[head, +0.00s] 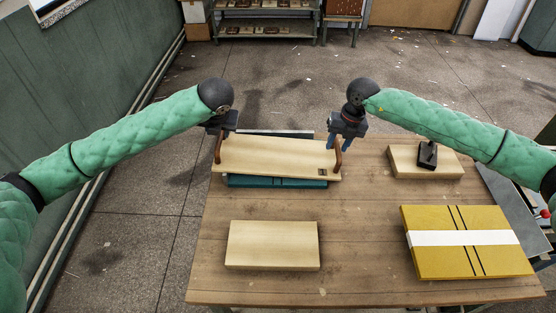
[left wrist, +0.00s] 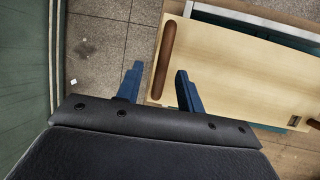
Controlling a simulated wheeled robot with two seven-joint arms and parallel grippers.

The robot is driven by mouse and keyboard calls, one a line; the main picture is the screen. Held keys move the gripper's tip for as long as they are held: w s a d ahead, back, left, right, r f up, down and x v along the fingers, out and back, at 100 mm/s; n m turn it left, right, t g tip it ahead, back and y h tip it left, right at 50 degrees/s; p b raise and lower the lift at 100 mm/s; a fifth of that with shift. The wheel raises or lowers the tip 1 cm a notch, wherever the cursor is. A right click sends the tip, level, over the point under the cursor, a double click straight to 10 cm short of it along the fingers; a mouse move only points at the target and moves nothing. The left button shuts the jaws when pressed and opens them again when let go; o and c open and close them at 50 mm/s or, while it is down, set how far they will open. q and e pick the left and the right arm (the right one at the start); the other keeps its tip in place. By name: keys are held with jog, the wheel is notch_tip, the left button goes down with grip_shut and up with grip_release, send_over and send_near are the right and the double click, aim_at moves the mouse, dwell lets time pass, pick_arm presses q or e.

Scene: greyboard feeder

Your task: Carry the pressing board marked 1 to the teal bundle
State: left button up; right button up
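My left gripper (head: 218,138) is at the left handle. In the left wrist view its blue fingers (left wrist: 157,82) are spread, with the handle (left wrist: 165,58) between their lines and gaps beside it. My right gripper (head: 338,144) is above the right handle (head: 338,160), its blue fingers apart.
A plain pale board (head: 272,244) lies at the table's front. A yellow bundle (head: 470,247) with a white band lies at the front right. Another pale board (head: 405,164) with a dark block (head: 428,156) on it is behind. The wooden table (head: 360,240) is clear in the middle.

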jog(key=shift+r, duration=0.15)
pick_arm(q)
jog(key=v, duration=0.5)
jog(key=shift+s+r, duration=0.1)
jog(key=shift+r, duration=0.15)
pick_arm(e)
notch_tip(320, 180, up, 12)
jog(key=d, duration=0.2)
jog(key=shift+d+f, duration=0.15)
jog(key=shift+f, duration=0.1)
pick_arm(q)
jog(key=shift+r, duration=0.1)
pick_arm(e)
jog(key=shift+w, duration=0.1)
